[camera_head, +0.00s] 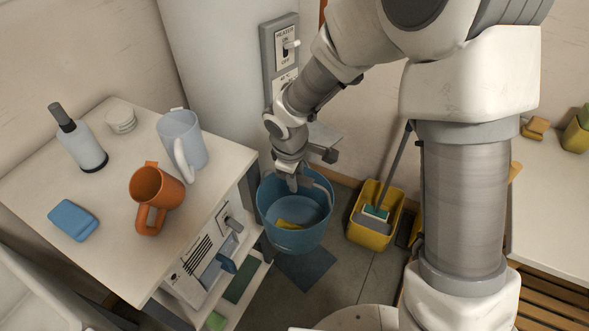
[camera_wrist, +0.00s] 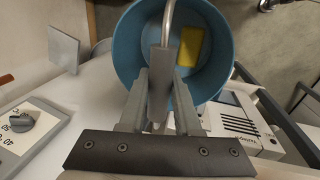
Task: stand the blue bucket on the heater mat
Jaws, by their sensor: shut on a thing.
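The blue bucket (camera_head: 277,222) hangs upright by its metal handle in the middle of the head view, with a yellow piece lying inside it. My gripper (camera_head: 293,181) is above the bucket's opening and shut on the handle. In the wrist view the gripper (camera_wrist: 161,88) has the handle between its fingers, with the bucket (camera_wrist: 126,50) beyond. A dark blue mat (camera_head: 308,270), probably the heater mat, lies on the floor, partly hidden by the bucket. I cannot tell how far the bucket's base is above the floor.
A white table (camera_head: 105,235) at left holds an orange mug (camera_head: 157,190), a pale jug (camera_head: 186,140) and a bottle. A vented white unit (camera_head: 200,262) stands below its top. A yellow bucket (camera_head: 364,235) stands right of the blue one. A heater switch (camera_head: 285,45) is behind.

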